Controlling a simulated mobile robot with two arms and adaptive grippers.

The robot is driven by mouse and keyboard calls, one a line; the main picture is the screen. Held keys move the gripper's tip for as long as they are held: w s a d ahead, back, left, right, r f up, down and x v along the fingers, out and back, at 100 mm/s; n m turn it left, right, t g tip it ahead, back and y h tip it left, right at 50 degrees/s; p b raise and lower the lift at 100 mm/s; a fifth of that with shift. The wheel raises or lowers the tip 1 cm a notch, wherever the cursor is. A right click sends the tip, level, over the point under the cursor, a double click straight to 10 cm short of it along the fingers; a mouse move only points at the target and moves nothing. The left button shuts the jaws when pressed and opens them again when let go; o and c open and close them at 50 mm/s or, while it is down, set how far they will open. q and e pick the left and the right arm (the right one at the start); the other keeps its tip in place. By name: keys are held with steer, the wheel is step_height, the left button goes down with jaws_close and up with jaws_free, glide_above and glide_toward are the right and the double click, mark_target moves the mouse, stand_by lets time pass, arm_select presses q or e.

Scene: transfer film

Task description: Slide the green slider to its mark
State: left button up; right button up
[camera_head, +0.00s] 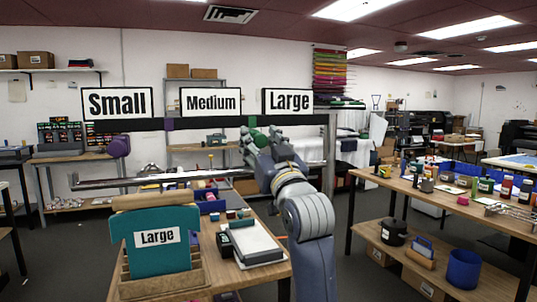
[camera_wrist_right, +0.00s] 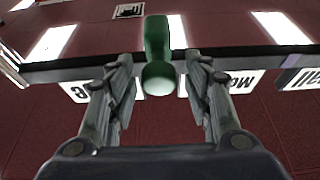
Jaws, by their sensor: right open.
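The green slider (camera_head: 252,121) sits on the dark rail (camera_head: 205,123) in the head view, between the Medium sign (camera_head: 211,101) and the Large sign (camera_head: 287,101). In the wrist view the green slider (camera_wrist_right: 158,40) crosses the rail, with its rounded knob towards me. My right gripper (camera_head: 254,136) reaches up to the slider from below. In the wrist view my right gripper (camera_wrist_right: 159,60) is open, one finger on each side of the knob, with gaps showing. A teal Large card (camera_head: 155,252) stands in a wooden holder. My left gripper is not in view.
A purple piece (camera_head: 169,124) is on the rail near the Small sign (camera_head: 117,102). A long metal bar (camera_head: 120,183) lies below the rail. A bench (camera_head: 400,185) with jars and bottles stands at the right. Open floor shows between the benches.

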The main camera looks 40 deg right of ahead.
steer(key=v, duration=1.1)
steer(key=shift+s, duration=0.15)
steer(key=shift+a+f, duration=0.1)
steer(key=shift+a, duration=0.05)
